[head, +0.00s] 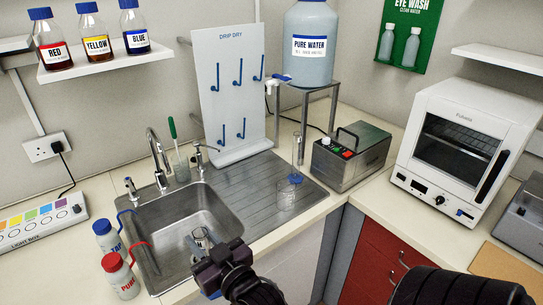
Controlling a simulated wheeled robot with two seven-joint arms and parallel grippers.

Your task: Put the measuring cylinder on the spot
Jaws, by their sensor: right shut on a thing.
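My right gripper (206,254) is over the front of the sink, shut on a clear glass vessel (200,236). Its round rim shows above the jaws; its lower part is hidden, so I cannot tell for sure whether it is the measuring cylinder. I cannot make out a marked spot. My left gripper is not in view.
The steel sink (176,222) has taps behind it and two wash bottles (120,274) on its left. A pegged drip board (230,125), water carboy (310,28) and metal box (348,160) stand behind.

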